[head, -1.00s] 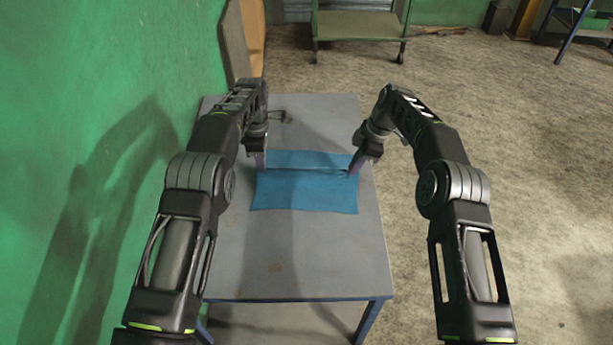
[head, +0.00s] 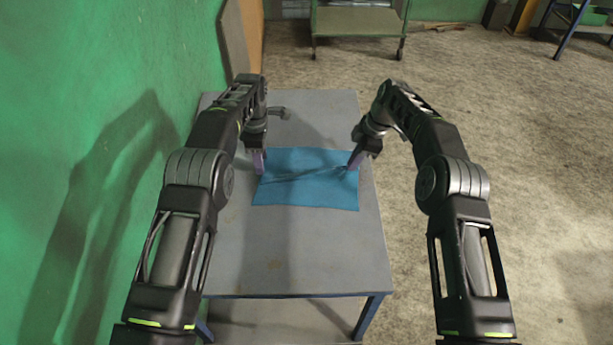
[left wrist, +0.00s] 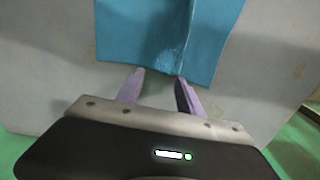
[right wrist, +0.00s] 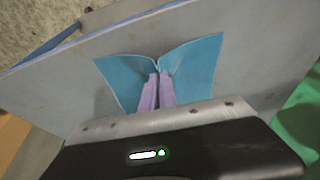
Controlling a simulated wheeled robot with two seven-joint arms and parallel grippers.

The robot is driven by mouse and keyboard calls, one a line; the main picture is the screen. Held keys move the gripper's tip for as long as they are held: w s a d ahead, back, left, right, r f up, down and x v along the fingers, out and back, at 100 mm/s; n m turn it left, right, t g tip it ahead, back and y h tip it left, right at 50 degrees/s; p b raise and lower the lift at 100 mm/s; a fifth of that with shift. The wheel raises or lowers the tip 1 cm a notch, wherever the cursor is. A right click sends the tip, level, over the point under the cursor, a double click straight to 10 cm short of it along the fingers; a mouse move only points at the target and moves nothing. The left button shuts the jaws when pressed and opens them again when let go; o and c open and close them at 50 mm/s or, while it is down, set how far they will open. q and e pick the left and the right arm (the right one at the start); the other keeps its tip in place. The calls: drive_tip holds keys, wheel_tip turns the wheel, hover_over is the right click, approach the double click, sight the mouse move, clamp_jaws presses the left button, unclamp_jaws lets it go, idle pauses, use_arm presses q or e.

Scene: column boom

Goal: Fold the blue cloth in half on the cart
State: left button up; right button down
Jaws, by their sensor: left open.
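The blue cloth (head: 305,192) lies spread on the grey cart top (head: 300,250), with a slanting crease or ridge across its middle. My left gripper (head: 259,163) is at the cloth's left edge. In the left wrist view its purple fingers (left wrist: 160,78) are apart, with the fingertips at the cloth's edge and the crease running away from between them. My right gripper (head: 355,161) is at the cloth's right edge. In the right wrist view its fingers (right wrist: 157,88) are together on the edge of the cloth (right wrist: 195,68), which is pinched into a peak between them.
A green wall (head: 90,90) stands close along the left side of the cart. The near half of the cart top is clear. A green trolley (head: 358,22) stands farther back.

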use_arm(q)
drive_tip(key=shift+o, duration=0.9)
drive_tip(key=shift+o, duration=0.4)
drive_tip(key=o, duration=0.6)
drive_tip(key=shift+o, duration=0.2)
drive_tip(key=shift+r, duration=0.15)
use_arm(e)
drive_tip(key=shift+r, duration=0.1)
drive_tip(key=shift+r+p, duration=0.45)
drive_tip(key=shift+p, duration=0.1)
use_arm(q)
drive_tip(key=shift+r, duration=2.65)
